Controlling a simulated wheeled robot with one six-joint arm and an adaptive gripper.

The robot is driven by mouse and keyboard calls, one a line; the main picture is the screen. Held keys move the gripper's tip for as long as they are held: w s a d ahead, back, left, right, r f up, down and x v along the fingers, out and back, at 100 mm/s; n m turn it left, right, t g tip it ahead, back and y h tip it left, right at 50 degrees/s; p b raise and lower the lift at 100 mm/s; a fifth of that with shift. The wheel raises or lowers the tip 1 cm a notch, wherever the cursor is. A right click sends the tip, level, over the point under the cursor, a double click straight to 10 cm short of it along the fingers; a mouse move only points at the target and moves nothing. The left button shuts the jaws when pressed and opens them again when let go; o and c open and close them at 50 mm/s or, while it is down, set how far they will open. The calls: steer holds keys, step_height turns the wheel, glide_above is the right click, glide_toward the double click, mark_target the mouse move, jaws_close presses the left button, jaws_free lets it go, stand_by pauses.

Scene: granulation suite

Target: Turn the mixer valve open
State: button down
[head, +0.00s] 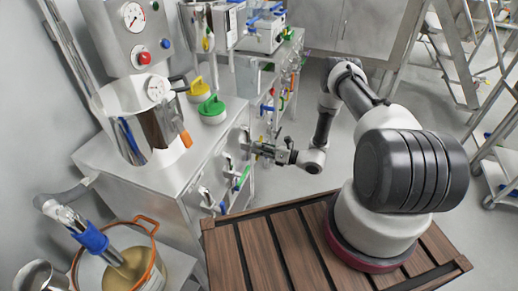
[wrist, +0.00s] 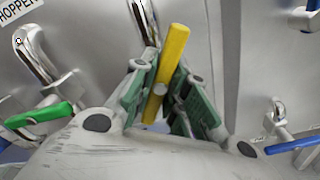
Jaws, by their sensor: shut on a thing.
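A yellow valve handle (wrist: 174,48) stands between the fingers of my gripper (wrist: 163,95) in the wrist view, tilted a little from upright. My gripper is shut on it, with green finger pads on either side. A metal pipe (wrist: 142,18) rises behind the handle. No label naming the mixer valve is readable, and the valve's body is mostly hidden by the fingers. In the head view, my gripper (head: 256,149) reaches the front panel of the steel cabinet (head: 178,190).
A green handle (wrist: 38,118) sits left in the wrist view, below a partly cut-off "HOPPER" label (wrist: 16,10). A blue handle (wrist: 292,144) sits right. In the head view, a slatted wooden platform (head: 290,240) lies in front, and ladders (head: 450,50) stand right.

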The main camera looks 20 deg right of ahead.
steer(key=n, duration=0.6)
steer(key=shift+n, duration=0.4)
stand_by(0.4)
steer(key=c, duration=1.4)
jaws_free()
steer(key=shift+o, duration=0.2)
steer(key=v, duration=1.2)
